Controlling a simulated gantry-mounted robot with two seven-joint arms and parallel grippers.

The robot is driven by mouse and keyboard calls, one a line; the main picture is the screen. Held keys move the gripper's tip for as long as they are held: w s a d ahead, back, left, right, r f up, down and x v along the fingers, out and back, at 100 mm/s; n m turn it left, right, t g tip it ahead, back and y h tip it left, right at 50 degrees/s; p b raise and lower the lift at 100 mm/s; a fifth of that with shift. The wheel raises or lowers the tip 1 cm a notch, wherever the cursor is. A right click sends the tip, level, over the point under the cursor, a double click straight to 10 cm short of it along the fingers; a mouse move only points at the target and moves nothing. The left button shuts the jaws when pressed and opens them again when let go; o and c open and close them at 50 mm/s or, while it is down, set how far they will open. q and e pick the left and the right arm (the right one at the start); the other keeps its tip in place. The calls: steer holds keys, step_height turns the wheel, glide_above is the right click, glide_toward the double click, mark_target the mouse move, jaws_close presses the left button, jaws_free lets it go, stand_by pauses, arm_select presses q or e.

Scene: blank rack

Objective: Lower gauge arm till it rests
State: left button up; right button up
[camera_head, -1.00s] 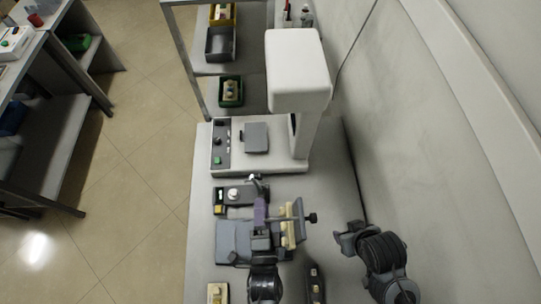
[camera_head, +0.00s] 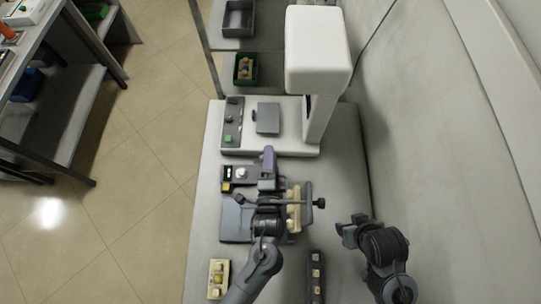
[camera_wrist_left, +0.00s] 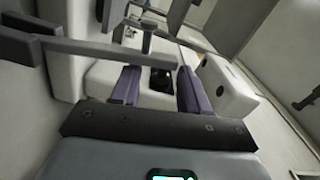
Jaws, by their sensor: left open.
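My left gripper (camera_head: 268,160) has purple fingers and reaches over the small grey fixture on the bench. In the left wrist view the fingers of my left gripper (camera_wrist_left: 158,90) stand apart, with nothing clearly held between them. In the wrist view a grey bar (camera_wrist_left: 90,48) runs across just beyond the fingertips. Whether it touches anything below is hidden. My right gripper (camera_head: 350,232) hangs at the right, apart from the fixture; its jaws are unclear.
A white machine with a tall head (camera_head: 316,50) stands behind the fixture. A control box (camera_head: 226,176) with a white knob sits left of the gripper. The wall is close at right.

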arm_select(q)
steer(key=shift+w, duration=0.15)
jaws_close()
